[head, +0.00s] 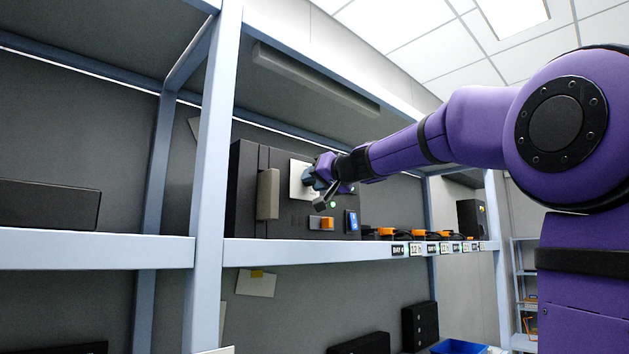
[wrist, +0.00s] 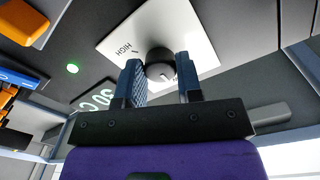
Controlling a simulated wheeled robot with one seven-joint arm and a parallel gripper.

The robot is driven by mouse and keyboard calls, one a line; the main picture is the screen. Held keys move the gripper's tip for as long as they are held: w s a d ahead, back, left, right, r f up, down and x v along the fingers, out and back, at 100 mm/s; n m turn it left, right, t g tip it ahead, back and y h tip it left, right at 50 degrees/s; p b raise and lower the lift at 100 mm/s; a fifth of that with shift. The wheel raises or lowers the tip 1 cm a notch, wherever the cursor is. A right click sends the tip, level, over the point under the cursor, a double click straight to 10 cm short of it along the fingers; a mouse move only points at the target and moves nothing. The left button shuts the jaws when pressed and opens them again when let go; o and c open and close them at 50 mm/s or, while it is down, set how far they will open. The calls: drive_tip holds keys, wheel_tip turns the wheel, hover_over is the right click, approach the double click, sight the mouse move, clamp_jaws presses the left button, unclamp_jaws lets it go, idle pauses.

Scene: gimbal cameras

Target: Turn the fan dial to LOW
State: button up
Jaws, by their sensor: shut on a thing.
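The fan dial (wrist: 159,57) is a dark round knob on a white plate (wrist: 191,25), which also shows in the head view (head: 297,178) on the front of a dark box. The word HIGH is readable on the plate, left of the knob in the wrist view; no LOW label is visible. A small white mark shows on the knob's near side. My gripper (wrist: 160,76) has its two blue-grey fingers on either side of the knob and is shut on it. In the head view my gripper (head: 312,178) covers the dial.
The dark box (head: 245,205) stands on a shelf (head: 300,252) between pale blue posts. Its front has a grey handle (head: 268,194), an orange switch (head: 321,223) and a blue display (head: 352,221). A green light (wrist: 72,68) is lit. Orange items (head: 386,232) line the shelf to the right.

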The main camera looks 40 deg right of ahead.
drive_tip(key=shift+f, duration=0.1)
drive_tip(key=o, duration=0.9)
drive_tip(key=shift+o, duration=0.2)
drive_tip(key=s, duration=1)
drive_tip(key=shift+s+d, duration=0.35)
drive_tip(key=shift+s, duration=0.05)
